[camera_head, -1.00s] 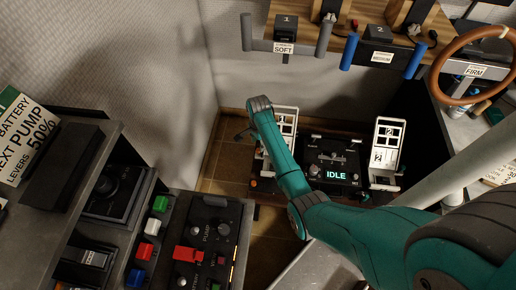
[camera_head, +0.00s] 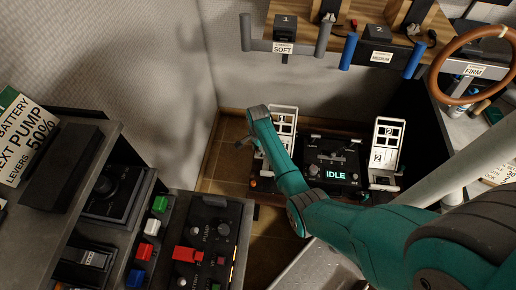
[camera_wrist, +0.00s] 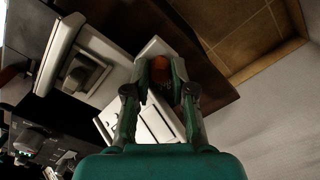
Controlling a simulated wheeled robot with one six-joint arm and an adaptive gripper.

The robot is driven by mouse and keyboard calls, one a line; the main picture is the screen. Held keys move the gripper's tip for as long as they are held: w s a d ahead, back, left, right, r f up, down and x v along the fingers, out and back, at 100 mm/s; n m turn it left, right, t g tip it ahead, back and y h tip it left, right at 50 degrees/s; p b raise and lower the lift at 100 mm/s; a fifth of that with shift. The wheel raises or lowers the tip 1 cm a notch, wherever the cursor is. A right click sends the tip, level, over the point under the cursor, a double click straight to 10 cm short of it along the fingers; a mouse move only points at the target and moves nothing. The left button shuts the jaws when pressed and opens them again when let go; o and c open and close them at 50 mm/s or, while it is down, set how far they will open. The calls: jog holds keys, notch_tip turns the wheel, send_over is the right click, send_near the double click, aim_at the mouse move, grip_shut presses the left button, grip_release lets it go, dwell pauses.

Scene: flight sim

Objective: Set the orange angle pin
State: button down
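In the wrist view, the orange pin (camera_wrist: 161,71) shows as a short, dark-orange round knob between the fingertips of my gripper (camera_wrist: 160,77). The fingers stand apart, one on each side of it; I cannot see clear contact. A white pedal-like plate (camera_wrist: 153,125) lies behind and beside the fingers. In the head view, my gripper (camera_head: 243,142) is beside the left white pedal marked 1 (camera_head: 283,112), pointing down, and its fingers are hard to make out. A small orange spot (camera_head: 253,182) shows low beside that pedal.
A black panel with an IDLE display (camera_head: 336,174) stands between the pedals. The right pedal is marked 2 (camera_head: 386,145). A switch console (camera_head: 201,240) is at the lower left. Tiled floor (camera_head: 226,160) is open left of my gripper.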

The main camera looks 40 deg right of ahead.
jog(key=shift+s, duration=0.1)
jog(key=shift+r, duration=1.35)
jog(key=shift+d, duration=0.1)
jog(key=c, duration=1)
grip_release()
jog(key=shift+r, duration=0.15)
notch_tip(320, 180, up, 12)
jog(key=shift+f, duration=0.1)
